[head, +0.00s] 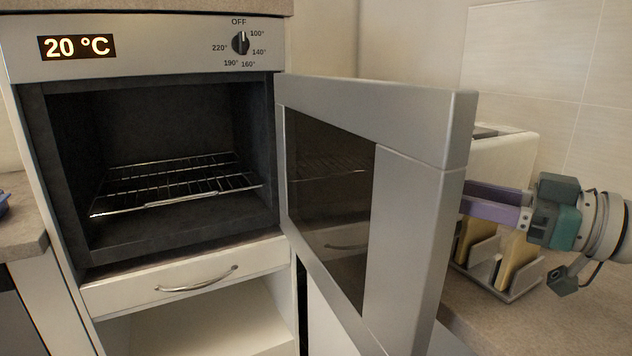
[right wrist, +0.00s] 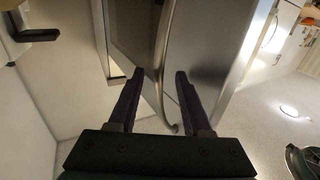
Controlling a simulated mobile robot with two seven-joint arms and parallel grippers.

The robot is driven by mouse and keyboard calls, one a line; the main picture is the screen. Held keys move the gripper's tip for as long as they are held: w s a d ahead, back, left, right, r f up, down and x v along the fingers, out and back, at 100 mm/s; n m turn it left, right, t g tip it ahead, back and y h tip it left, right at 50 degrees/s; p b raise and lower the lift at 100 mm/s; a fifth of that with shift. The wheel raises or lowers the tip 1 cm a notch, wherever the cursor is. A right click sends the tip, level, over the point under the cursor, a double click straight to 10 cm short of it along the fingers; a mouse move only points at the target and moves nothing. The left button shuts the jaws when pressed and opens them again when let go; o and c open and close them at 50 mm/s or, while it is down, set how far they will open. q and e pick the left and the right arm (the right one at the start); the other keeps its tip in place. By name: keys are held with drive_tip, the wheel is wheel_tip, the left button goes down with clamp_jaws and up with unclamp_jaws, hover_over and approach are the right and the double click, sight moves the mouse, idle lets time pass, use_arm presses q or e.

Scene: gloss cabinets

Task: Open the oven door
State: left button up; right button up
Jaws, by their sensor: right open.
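The oven (head: 150,59) has its silver door (head: 412,240) swung wide open, hinged at the right of the dark cavity. The door stands out toward me, its glass facing the cavity. My right gripper (head: 490,205) reaches in from the right behind the door's outer side; its fingertips are hidden there in the head view. In the right wrist view my right gripper (right wrist: 160,74) is open, with a long curved metal bar, seemingly the door handle (right wrist: 159,55), between or just beyond its fingers. I cannot tell whether they touch it. My left gripper is not in view.
A wire rack (head: 180,185) lies inside the cavity. A drawer (head: 190,285) with a curved handle sits below. Behind the door, a white toaster-like box (head: 500,155) and a rack with boards (head: 515,265) stand on the right counter (head: 560,315), close to my right gripper.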

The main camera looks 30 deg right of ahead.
drive_tip(key=p+v, duration=0.2)
drive_tip(key=v, duration=0.7)
drive_tip(key=shift+s+d+p, duration=0.15)
drive_tip(key=shift+s+p, duration=0.1)
drive_tip(key=shift+p, duration=0.15)
drive_tip(key=s+a+f+m+g+h+p, duration=0.1)
drive_tip(key=a+f+m+g+h+p, duration=0.25)
drive_tip(key=a+f, duration=0.85)
drive_tip(key=s+a+r+g+h+p, duration=0.25)
drive_tip(key=s+a+r+g, duration=0.35)
drive_tip(key=a+r+g, duration=0.3)
wheel_tip(320, 180, up, 37)
drive_tip(key=s+p, duration=0.1)
drive_tip(key=p, duration=3.6)
drive_tip(key=shift+a+f+n+h+p, duration=0.2)
drive_tip(key=shift+a+n+h+p, duration=0.1)
drive_tip(key=shift+n+h+p, duration=0.15)
